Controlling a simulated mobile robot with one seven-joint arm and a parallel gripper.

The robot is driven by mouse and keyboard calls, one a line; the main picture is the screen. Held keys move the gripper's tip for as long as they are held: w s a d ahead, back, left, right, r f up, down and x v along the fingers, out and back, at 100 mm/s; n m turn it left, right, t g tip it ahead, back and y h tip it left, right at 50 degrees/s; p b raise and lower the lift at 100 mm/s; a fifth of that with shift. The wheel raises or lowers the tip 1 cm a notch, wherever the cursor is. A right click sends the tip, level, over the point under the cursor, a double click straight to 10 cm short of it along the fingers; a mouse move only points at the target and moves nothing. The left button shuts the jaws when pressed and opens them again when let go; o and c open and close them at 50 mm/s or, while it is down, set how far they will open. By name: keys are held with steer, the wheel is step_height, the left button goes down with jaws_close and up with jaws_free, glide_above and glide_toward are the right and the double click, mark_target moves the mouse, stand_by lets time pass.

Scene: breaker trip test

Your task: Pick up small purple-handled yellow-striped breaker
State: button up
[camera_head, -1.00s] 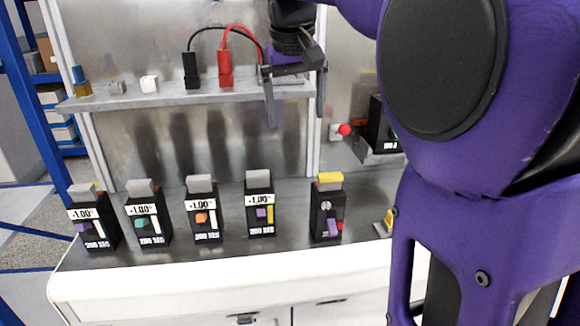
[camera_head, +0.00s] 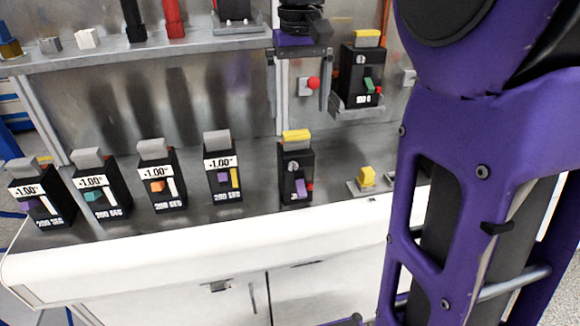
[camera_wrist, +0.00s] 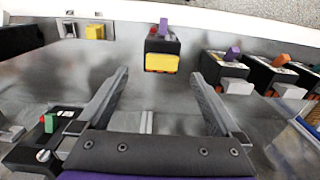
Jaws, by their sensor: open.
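The breaker with a purple handle and a yellow stripe (camera_head: 223,172) stands upright on the metal counter, fourth from the left in the row. It has a grey top block and a "-1.00" label. In the wrist view it shows right of centre (camera_wrist: 228,72), beyond the right finger. My gripper (camera_head: 298,98) is open and empty above the counter, up and to the right of this breaker. In the wrist view my gripper's fingers (camera_wrist: 158,80) point toward a yellow-topped device (camera_wrist: 161,60) and stay apart from it.
Three similar breakers stand to the left: orange-handled (camera_head: 161,180), teal-handled (camera_head: 102,187), purple-handled with white stripe (camera_head: 41,197). The yellow-topped device (camera_head: 296,172) stands close on the right. A shelf (camera_head: 130,55) runs above. A green-switched device (camera_head: 360,75) and red knob (camera_head: 313,83) are behind.

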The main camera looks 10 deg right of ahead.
mark_target(296, 132)
steer(key=f, duration=0.3)
steer(key=f+b, duration=0.1)
steer(key=f, duration=0.5)
steer(key=shift+w+a+b, duration=0.2)
steer(key=shift+w+b, duration=0.05)
steer(key=shift+b, duration=0.05)
steer(key=shift+c, duration=0.2)
jaws_close()
